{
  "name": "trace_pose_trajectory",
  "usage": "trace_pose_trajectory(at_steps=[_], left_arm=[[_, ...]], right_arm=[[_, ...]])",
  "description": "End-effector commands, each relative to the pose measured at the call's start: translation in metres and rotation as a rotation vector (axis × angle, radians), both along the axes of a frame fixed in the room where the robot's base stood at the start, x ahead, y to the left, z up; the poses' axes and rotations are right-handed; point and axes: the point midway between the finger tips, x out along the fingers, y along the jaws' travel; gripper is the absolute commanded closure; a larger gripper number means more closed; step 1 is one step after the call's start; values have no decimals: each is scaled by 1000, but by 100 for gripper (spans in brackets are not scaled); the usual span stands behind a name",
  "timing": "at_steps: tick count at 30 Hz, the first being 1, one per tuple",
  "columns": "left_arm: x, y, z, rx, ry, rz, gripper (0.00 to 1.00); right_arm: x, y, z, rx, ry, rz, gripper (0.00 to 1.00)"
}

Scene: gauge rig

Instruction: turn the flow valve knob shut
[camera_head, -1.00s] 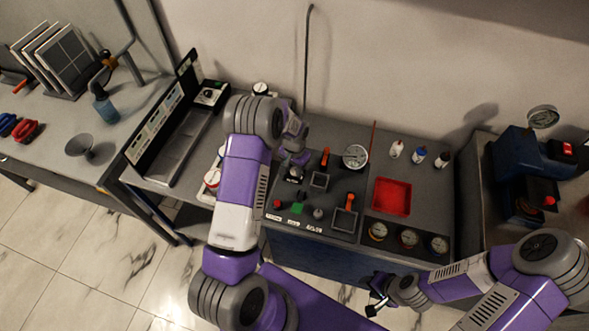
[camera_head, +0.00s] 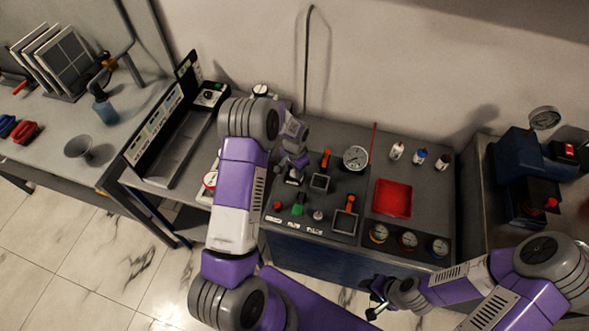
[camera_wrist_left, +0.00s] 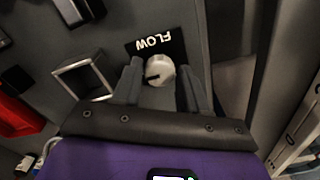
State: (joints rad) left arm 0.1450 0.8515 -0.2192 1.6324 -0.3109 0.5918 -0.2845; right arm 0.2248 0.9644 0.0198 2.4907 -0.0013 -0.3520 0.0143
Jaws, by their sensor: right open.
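The flow valve knob (camera_wrist_left: 160,71) is pale and round with a dark pointer mark. It sits on the grey panel beside a black label reading FLOW (camera_wrist_left: 156,45). My left gripper (camera_wrist_left: 160,66) is open, with one finger on each side of the knob; a narrow gap seems to show at each side, but contact is hard to judge. In the head view, my left gripper (camera_head: 296,160) is over the back left of the panel (camera_head: 328,208) and largely hides the knob. My right gripper (camera_head: 376,298) is open and empty, in front of the bench.
Three gauges (camera_head: 408,240) line the front right.

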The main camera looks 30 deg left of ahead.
Motion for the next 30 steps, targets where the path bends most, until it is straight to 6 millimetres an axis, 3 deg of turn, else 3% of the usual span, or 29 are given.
trace_pose_trajectory(at_steps=[1, 3, 13, 24, 30], left_arm=[[0, 0, 0, 0, 0, 0, 49], [0, 0, 0, 0, 0, 1, 39], [0, 0, 4, 0, -1, 2, 39], [1, 0, 61, 0, -3, 2, 39], [0, 0, 75, 0, -1, 2, 39]], right_arm=[[0, 0, 0, 0, 0, 0, 57], [0, 0, 0, 0, 0, 0, 57], [0, 0, 1, 0, 0, 0, 57], [0, 0, 8, 0, 0, 0, 57], [0, 0, 9, 0, 0, 0, 57]])
